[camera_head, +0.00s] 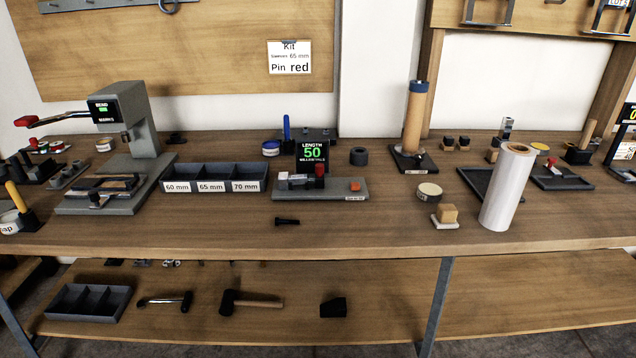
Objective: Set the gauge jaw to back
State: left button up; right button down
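The length gauge stands on the workbench near the middle, with a flat grey base (335,194). Its upright black display (312,154) reads "LENGTH 50" in green. A dark jaw block with a red top (320,170) stands on the base in front of the display's right side. A pale block (283,178) sits at the base's left end, with small grey parts between the two. An orange block or button (355,186) is on the right of the base. Small print on the base's front label is unreadable. Neither of my grippers is in view.
A dark bin (215,172) labelled 60, 65 and 70 mm stands left of the gauge. A small black part (287,221) lies in front of it. A white roll (507,187) and a brown post (414,120) stand to the right. The bench (340,228) is mostly clear along its front.

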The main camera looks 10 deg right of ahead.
aim_at(319, 180)
jog(key=u, duration=1.15)
jog(key=i, duration=0.8)
jog(key=z, duration=0.4)
